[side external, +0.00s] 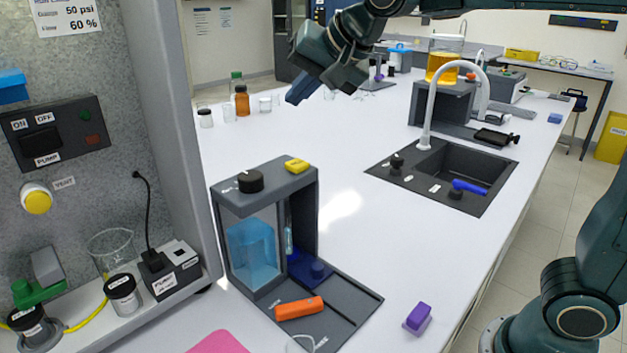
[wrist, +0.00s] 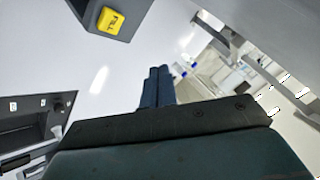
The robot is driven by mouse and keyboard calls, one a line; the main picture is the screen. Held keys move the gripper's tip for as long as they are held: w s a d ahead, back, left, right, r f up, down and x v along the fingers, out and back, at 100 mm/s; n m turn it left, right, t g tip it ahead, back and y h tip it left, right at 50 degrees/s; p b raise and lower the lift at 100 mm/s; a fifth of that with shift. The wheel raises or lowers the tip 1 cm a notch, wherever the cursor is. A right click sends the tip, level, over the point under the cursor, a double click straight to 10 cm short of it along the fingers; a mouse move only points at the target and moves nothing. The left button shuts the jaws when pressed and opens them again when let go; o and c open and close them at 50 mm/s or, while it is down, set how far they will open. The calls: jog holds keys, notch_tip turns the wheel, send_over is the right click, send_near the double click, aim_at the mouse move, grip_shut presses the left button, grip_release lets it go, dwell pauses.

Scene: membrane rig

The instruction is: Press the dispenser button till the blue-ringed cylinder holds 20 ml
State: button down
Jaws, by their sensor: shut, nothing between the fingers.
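The dispenser (side external: 225,205) is a grey housing with a tank of blue liquid (side external: 252,250) on the bench. Its yellow button (side external: 297,165) is on top, beside a black knob (side external: 250,181). The button also shows at the top of the wrist view (wrist: 111,20), marked FILL. A narrow bluish upright piece (side external: 289,241) in the bay beside the tank may be the blue-ringed cylinder; it is mostly hidden and its level cannot be read. My gripper (side external: 293,99) is shut and empty, above and beyond the dispenser, apart from the button. Its fingers show mid-frame in the wrist view (wrist: 158,75).
An orange item (side external: 299,308) lies on the dispenser's dark base. A purple block (side external: 418,316) stands near the bench edge. A sink with a tall tap (side external: 427,120) is to the right. Bottles and beakers (side external: 242,101) stand at the back left. The bench between dispenser and sink is clear.

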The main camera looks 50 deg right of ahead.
aim_at(302, 165)
jog(key=shift+f, duration=0.15)
jog(key=shift+f, duration=4.25)
jog(key=shift+f, duration=0.2)
jog(key=shift+f, duration=0.25)
jog(key=shift+f, duration=0.6)
dwell(0.5)
jog(key=shift+r, duration=1.05)
jog(key=shift+r, duration=0.15)
jog(key=shift+r, duration=2.35)
